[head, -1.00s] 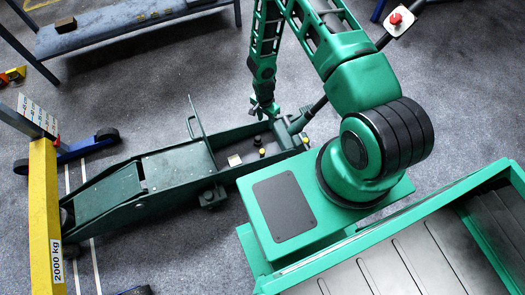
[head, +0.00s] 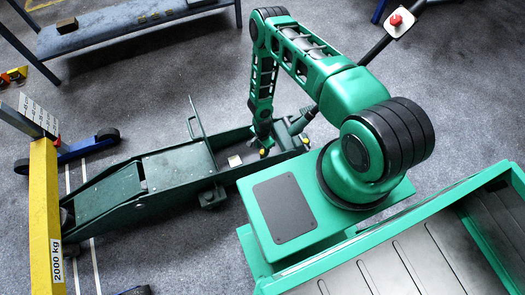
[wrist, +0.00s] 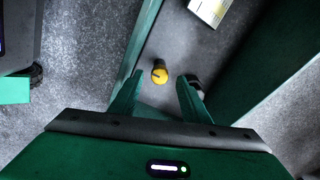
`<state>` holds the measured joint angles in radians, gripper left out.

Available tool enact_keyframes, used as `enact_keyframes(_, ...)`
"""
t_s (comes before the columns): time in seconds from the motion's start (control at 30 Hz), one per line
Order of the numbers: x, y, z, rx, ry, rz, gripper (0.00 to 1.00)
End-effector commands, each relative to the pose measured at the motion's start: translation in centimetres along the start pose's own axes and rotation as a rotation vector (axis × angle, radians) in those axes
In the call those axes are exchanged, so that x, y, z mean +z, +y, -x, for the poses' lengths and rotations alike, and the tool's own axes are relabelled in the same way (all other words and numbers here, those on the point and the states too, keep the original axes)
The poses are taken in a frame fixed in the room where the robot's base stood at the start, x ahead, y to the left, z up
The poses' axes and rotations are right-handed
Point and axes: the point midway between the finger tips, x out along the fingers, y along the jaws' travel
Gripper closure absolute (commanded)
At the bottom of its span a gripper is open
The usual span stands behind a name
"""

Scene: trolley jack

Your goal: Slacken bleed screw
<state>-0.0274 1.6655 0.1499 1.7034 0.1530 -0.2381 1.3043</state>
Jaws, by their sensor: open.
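The trolley jack (head: 170,172) is a long dark green frame on the floor in the head view. A small round yellow head with a dark mark, perhaps the bleed screw, sits inside its trough in the wrist view (wrist: 159,72); a yellow spot shows below my arm in the head view (head: 263,153). My gripper (wrist: 160,80) is open, its fingertips on either side of the yellow head in the picture. I cannot tell whether they touch it. In the head view the fingers are mostly hidden by my arm.
A pale label block (head: 234,160) lies in the trough; it also shows in the wrist view (wrist: 208,10). A dark round part (wrist: 194,82) is beside the right finger. The jack's side walls (wrist: 262,70) flank the gripper. A second yellow cap (head: 306,141) is at the right end.

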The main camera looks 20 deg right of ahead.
Motion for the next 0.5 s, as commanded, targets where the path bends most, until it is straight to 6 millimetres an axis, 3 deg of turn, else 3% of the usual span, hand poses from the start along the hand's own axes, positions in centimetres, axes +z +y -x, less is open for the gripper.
enact_keyframes(0.2,-0.1,0.0,-2.2,0.0,0.002,0.001,0.57)
enact_keyframes(0.5,-0.1,0.0,-2.7,0.0,0.001,0.001,0.57)
